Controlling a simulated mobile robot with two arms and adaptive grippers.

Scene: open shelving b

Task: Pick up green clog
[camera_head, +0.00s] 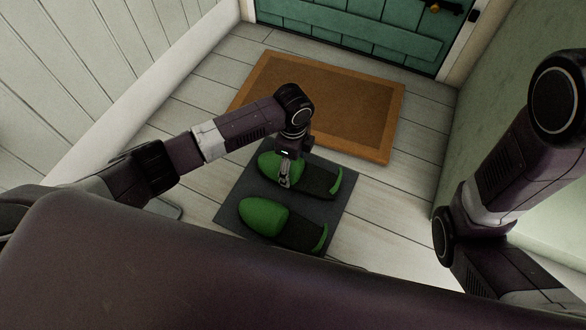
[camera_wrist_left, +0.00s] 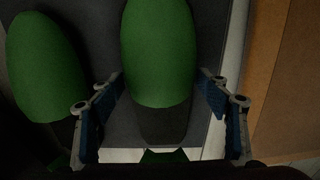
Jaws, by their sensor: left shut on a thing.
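Two green clogs with dark insides lie side by side on a dark grey mat (camera_head: 341,207). My left gripper (camera_head: 285,174) reaches down onto the far green clog (camera_head: 266,163), the one nearer the door, and is shut on it around its middle. In the left wrist view this clog (camera_wrist_left: 160,55) lies between the two fingers of the left gripper (camera_wrist_left: 162,112); finger contact is hard to see there. The near green clog (camera_head: 263,214) lies apart from the gripper and also shows in the wrist view (camera_wrist_left: 42,65). My right gripper is out of view.
A brown doormat (camera_head: 340,105) with a lighter border lies beyond the grey mat, before a green door (camera_head: 350,25). White panelled wall (camera_head: 100,60) is on the left, a pale green wall on the right. Plank floor (camera_head: 400,215) is clear right of the mat.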

